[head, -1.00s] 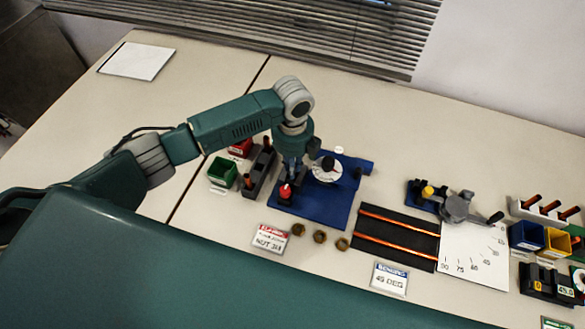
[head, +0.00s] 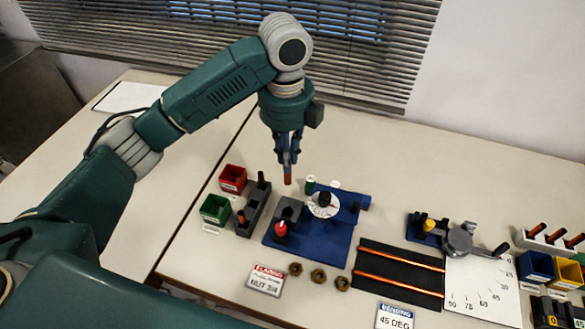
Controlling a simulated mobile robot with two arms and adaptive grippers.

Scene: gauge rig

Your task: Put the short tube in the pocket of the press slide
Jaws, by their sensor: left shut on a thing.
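My left gripper (head: 287,160) is shut on a short copper tube (head: 287,179), which hangs upright below the fingertips. The tube is in the air above the back of the blue press base (head: 320,249). On the base stand a dark grey block (head: 291,207), which may be the press slide, a red-topped part (head: 281,229) and a white dial (head: 323,204). The slide's pocket is too small to make out. The tube's upper part is hidden by the fingers. My right gripper is not in view.
Left of the press is a dark rack (head: 253,208) with tubes, beside red (head: 233,178) and green (head: 215,208) bins. Several brass nuts (head: 318,276) lie in front. A black mat (head: 400,272) with copper rods and a bender (head: 459,239) are to the right.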

